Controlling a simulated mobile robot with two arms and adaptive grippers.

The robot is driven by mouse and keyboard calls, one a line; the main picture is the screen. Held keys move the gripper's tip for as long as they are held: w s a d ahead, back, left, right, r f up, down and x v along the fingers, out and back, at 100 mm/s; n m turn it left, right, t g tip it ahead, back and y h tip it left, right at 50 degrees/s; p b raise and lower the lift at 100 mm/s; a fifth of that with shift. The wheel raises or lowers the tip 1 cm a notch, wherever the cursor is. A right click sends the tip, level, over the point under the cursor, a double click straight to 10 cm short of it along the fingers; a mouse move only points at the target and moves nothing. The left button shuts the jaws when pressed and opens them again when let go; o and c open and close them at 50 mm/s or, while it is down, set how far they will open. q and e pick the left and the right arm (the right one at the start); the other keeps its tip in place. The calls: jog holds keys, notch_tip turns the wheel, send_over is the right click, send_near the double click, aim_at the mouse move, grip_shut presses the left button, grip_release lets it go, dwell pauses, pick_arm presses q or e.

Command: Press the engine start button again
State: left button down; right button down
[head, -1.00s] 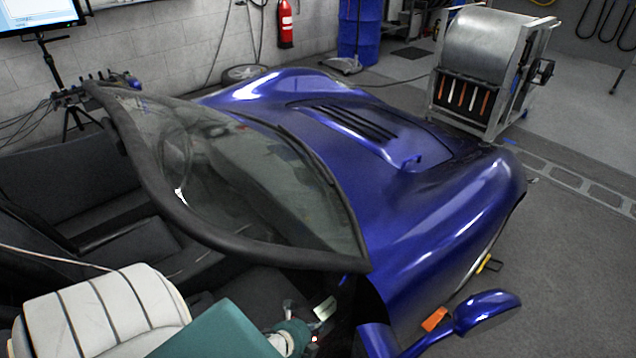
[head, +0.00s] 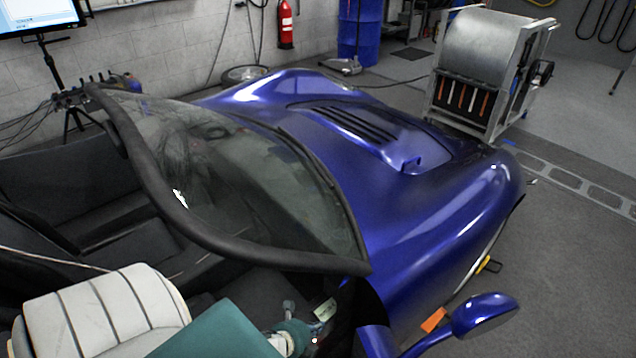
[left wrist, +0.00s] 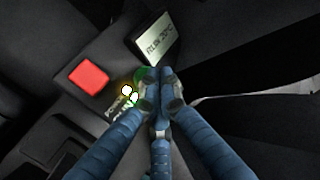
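In the left wrist view, a round green button (left wrist: 142,74) shows in part behind my fingertips on the dark console panel; I take it for the engine start button, though its label is not readable. My left gripper (left wrist: 158,86) has its blue fingers drawn together at the tips, in front of the button's lower right side. I cannot tell whether they touch it. A red square button (left wrist: 88,77) lies to the left. In the head view my left gripper (head: 298,332) is low in the car's cockpit, by the small display. My right gripper is not in view.
A small lit display (left wrist: 158,38) stands just above the fingertips, and a bright light (left wrist: 127,91) glows beside them. The windshield frame (head: 230,245) arches over the cockpit, with the blue car body (head: 430,200) beyond. A side mirror (head: 486,314) sticks out at right.

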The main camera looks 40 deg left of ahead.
pick_arm(q)
notch_tip(320, 180, up, 6)
jog(key=p, duration=0.6)
dwell(0.8)
